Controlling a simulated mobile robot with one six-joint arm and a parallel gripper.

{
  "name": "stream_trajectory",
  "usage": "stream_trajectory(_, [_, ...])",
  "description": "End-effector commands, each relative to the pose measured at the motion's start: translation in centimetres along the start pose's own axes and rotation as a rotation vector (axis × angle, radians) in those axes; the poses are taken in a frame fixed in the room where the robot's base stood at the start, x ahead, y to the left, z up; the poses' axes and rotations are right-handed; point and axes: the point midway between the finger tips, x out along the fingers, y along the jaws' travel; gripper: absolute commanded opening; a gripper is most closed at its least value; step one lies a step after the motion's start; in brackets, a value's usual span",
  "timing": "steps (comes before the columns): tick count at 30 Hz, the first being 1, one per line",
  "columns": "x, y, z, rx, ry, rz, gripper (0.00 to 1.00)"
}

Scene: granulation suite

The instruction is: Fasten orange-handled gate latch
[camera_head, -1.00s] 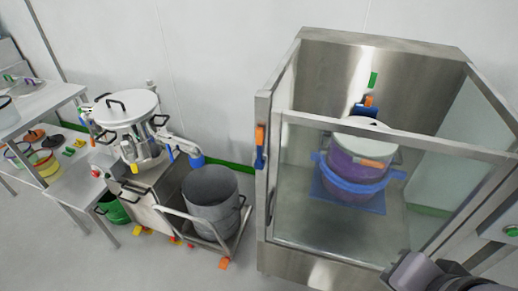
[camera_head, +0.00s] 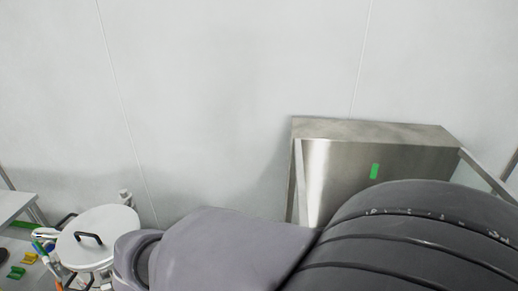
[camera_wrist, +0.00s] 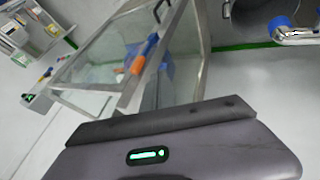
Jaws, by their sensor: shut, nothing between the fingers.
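The orange latch handle (camera_wrist: 145,53) shows in the wrist view, lying along a metal frame bar of the glass-sided enclosure (camera_wrist: 123,99). Blue shows just behind the handle. I cannot tell whether the latch is engaged or whether the gate sits fully closed. My gripper (camera_wrist: 150,121) shows at the bottom of the wrist view as a grey body with a dark front bar and a green light. It is shut and empty, apart from the handle. In the head view my arm hides the gate and latch; only the upper steel back of the enclosure (camera_head: 340,165) shows.
In the head view a white-lidded vessel (camera_head: 97,222) stands at lower left, near a bench (camera_head: 18,215). A plain wall (camera_head: 230,90) fills the upper part. The wrist view shows shelving (camera_wrist: 30,35) at upper left and open grey floor (camera_wrist: 250,75) at right.

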Motion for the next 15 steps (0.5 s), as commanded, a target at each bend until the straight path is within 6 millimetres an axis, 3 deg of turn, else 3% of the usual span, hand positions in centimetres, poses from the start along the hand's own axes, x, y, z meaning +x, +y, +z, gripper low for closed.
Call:
stream_trajectory(11, [-0.1, -0.5, 0.0, -0.002, 0.017, 0.007, 0.0])
stream_trajectory(15, [1.2, -0.5, 0.0, -0.002, 0.016, 0.009, 0.0])
